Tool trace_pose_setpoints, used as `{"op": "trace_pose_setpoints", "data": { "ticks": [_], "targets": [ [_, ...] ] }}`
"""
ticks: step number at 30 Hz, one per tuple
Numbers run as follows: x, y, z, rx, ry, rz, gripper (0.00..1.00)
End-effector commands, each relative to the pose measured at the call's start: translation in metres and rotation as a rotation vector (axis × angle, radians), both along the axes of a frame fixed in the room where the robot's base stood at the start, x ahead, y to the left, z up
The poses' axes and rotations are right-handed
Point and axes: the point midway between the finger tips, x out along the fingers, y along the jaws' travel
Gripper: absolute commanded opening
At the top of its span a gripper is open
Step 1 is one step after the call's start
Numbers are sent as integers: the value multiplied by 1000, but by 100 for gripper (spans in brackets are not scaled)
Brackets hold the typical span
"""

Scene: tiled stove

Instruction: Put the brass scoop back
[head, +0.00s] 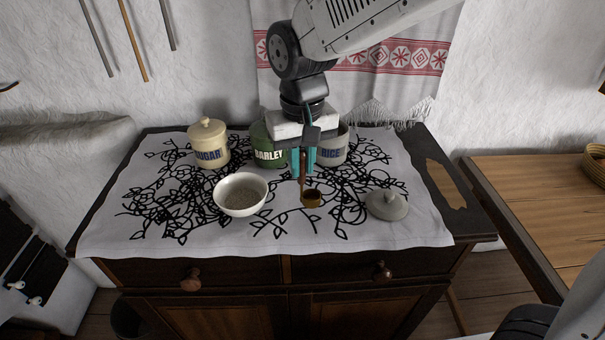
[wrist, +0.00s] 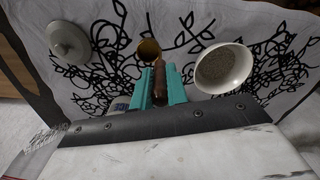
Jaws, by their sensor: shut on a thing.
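The brass scoop (head: 311,198) has a round brass cup and a brown handle, and it is over the cloth in front of the canisters. My gripper (head: 303,172) is shut on the scoop's handle, with the cup toward the front of the cabinet. In the wrist view the brown handle (wrist: 159,82) lies between the teal fingers of my gripper (wrist: 160,88), and the scoop's cup (wrist: 149,49) shows beyond them. I cannot tell whether the cup touches the cloth.
A white bowl (head: 240,195) of grain stands left of the scoop. A grey lid (head: 386,205) lies to the right. Behind stand the sugar canister (head: 208,146), barley canister (head: 268,150) and an apparently lidless rice canister (head: 333,148). The cloth's front right is clear.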

Motion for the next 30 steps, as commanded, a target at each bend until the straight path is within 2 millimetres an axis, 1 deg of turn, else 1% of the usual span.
{"op": "trace_pose_setpoints", "data": {
  "ticks": [2, 5, 9, 12, 19, 23, 24, 25, 26, 30],
  "targets": [
    [4, 0, -1, 0, 1, -1, 0],
    [5, 0, -7, -2, 3, -1, 0],
    [4, 0, -27, -2, 4, -1, 0],
    [5, 0, -36, -1, 2, -1, 0],
    [5, 0, -36, 0, 0, -1, 0],
    [5, 0, -39, 0, 1, -1, 0],
    [5, 0, -39, 0, 0, -1, 26],
    [5, 0, -39, 0, 0, -1, 35],
    [5, 0, -39, 0, 0, -1, 37],
    [5, 0, -39, 0, 0, -1, 37]
  ]
}}
